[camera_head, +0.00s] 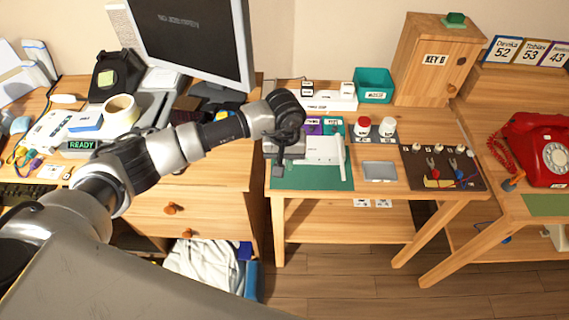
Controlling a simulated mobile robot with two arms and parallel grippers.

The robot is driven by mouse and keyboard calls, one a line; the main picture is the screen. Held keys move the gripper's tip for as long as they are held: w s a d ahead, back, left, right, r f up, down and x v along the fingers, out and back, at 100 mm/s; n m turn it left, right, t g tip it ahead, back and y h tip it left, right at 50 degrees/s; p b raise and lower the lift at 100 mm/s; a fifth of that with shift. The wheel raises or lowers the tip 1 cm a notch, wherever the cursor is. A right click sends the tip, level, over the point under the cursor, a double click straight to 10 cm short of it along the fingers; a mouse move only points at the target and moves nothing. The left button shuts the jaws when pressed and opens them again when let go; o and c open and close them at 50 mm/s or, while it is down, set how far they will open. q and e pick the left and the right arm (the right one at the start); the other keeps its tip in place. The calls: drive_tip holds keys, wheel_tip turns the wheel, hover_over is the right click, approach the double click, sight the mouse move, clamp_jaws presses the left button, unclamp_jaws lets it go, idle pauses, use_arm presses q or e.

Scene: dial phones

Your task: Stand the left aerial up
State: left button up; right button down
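A white router-like box (320,150) lies on a green mat (318,181) on the middle table. A thin white aerial (341,158) shows along its right side; I cannot tell whether it is upright or folded. The left aerial is not visible; my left arm and gripper cover the box's left end. My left gripper (278,168) is over that left end, pointing down. I cannot see whether its fingers are apart or hold anything. My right gripper is not in view.
Behind are a teal bin (374,85) and a wooden key cabinet (436,62). A monitor (195,40) stands left, a red phone (540,150) right.

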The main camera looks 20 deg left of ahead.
use_arm(q)
drive_tip(key=shift+w+a+r, duration=0.1)
drive_tip(key=shift+w+r, duration=0.3)
drive_tip(key=shift+r, duration=0.45)
drive_tip(key=shift+w+a+r, duration=0.1)
drive_tip(key=shift+w+r, duration=0.25)
drive_tip(key=shift+r, duration=0.5)
drive_tip(key=shift+w+a+r+b, duration=0.15)
drive_tip(key=shift+w+a+r, duration=0.05)
drive_tip(key=shift+w+r, duration=0.5)
drive_tip(key=shift+w+a+r+b, duration=0.15)
drive_tip(key=shift+w+r, duration=0.3)
drive_tip(key=shift+r, duration=0.35)
drive_tip(key=w+a+r+b, duration=0.2)
drive_tip(key=w+r+b, duration=0.2)
drive_tip(key=w, duration=0.6)
drive_tip(key=shift+a, duration=0.4)
drive_tip(key=o, duration=0.6)
drive_tip(key=shift+s+r, duration=0.1)
drive_tip(key=shift+o, duration=0.2)
wheel_tip(320, 180, up, 6)
drive_tip(key=p, duration=0.3)
drive_tip(key=shift+p, duration=0.3)
